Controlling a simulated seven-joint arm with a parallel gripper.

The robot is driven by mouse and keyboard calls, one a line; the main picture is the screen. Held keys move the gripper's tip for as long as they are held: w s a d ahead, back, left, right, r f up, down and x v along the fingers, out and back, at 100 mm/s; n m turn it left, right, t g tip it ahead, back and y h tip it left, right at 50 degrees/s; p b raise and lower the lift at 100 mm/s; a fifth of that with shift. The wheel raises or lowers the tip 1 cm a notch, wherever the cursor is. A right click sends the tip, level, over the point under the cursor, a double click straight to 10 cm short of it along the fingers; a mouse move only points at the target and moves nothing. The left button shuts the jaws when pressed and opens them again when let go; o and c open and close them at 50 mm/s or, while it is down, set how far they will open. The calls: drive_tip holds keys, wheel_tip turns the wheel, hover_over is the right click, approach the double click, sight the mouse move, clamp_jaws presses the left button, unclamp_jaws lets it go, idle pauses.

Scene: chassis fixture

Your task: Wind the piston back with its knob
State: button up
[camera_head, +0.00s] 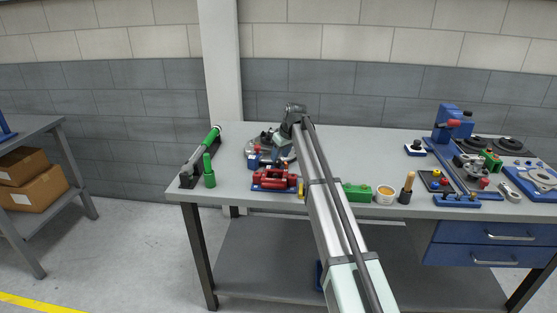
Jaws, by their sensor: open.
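A red caliper-like unit (275,180) sits on a blue base near the front edge of the bench, left of my forearm. It may hold the piston, but I cannot make out the piston or its knob at this size. My arm reaches over the bench from the front, and its wrist bends down at the far end. My gripper (278,161) is small, low and just behind the red unit, and it is open. The fingertips are hard to separate from the parts around them, and I cannot tell whether they touch anything.
A green-handled tool (201,156) and a green cylinder (209,172) are at left. Fixtures crowd the far right.

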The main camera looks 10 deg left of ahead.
sight(278, 161)
drive_tip(key=shift+x, duration=1.65)
drive_tip(key=c, duration=0.7)
